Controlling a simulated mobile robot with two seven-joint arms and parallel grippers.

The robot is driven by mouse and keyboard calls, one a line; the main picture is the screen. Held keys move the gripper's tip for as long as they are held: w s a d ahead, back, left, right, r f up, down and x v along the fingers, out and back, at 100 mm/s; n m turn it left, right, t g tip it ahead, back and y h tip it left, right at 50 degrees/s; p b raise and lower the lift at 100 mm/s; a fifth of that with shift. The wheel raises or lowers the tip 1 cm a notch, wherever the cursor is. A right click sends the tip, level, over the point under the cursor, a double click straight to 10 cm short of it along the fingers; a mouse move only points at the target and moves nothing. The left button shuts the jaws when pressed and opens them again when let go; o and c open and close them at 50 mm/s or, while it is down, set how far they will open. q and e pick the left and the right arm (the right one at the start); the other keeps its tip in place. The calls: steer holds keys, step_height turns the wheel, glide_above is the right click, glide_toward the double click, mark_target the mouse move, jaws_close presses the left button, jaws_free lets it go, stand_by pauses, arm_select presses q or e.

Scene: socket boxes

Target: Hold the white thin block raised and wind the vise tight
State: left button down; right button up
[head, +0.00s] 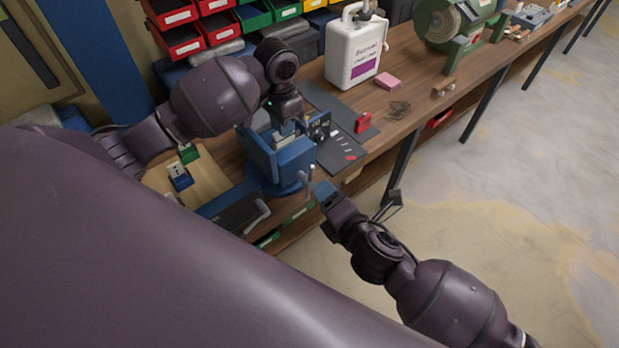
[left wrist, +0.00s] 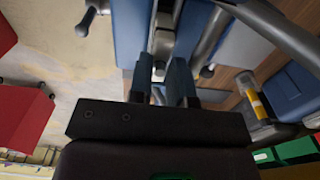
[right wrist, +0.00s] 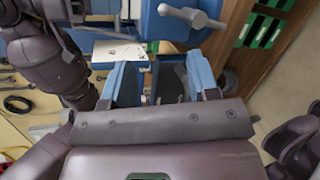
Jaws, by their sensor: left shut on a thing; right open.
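The blue vise (head: 294,160) stands on the bench near its front edge, with a silver handle (head: 312,176) at its front. My left gripper (head: 284,122) is above the vise jaws, shut on a small pale piece, seemingly the white thin block (left wrist: 160,69), between its blue fingertips in the left wrist view (left wrist: 166,80). The block is mostly hidden, and I cannot tell its height over the jaws. My right gripper (head: 325,191) is open, close to the handle. In the right wrist view the handle (right wrist: 192,17) lies beyond the spread fingers, not between them.
A white jug (head: 353,50) with a purple label, a pink block (head: 387,80) and a red item (head: 363,123) are right of the vise. A green grinder (head: 445,25) stands farther along. Bins (head: 215,27) line the back. Open floor (head: 480,230) is in front.

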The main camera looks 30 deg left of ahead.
mark_target(311, 181)
steer(key=shift+w+a+f+n+g, duration=0.25)
steer(key=shift+w+a+f+n, duration=1.1)
steer(key=shift+n, duration=0.8)
steer(key=shift+w+a+f+n+g, duration=0.3)
steer(key=shift+w+a+f+n, duration=1.1)
steer(key=shift+n, duration=0.7)
steer(key=shift+w+a+f+n+g, duration=0.25)
steer(key=shift+w+a+f+n, duration=0.8)
steer(key=shift+a+n, duration=0.85)
steer(key=shift+s+d+f+n, duration=0.15)
steer(key=shift+d+n, duration=0.1)
steer(key=shift+c, duration=0.2)
steer(key=c, duration=0.8)
steer(key=shift+c, duration=0.2)
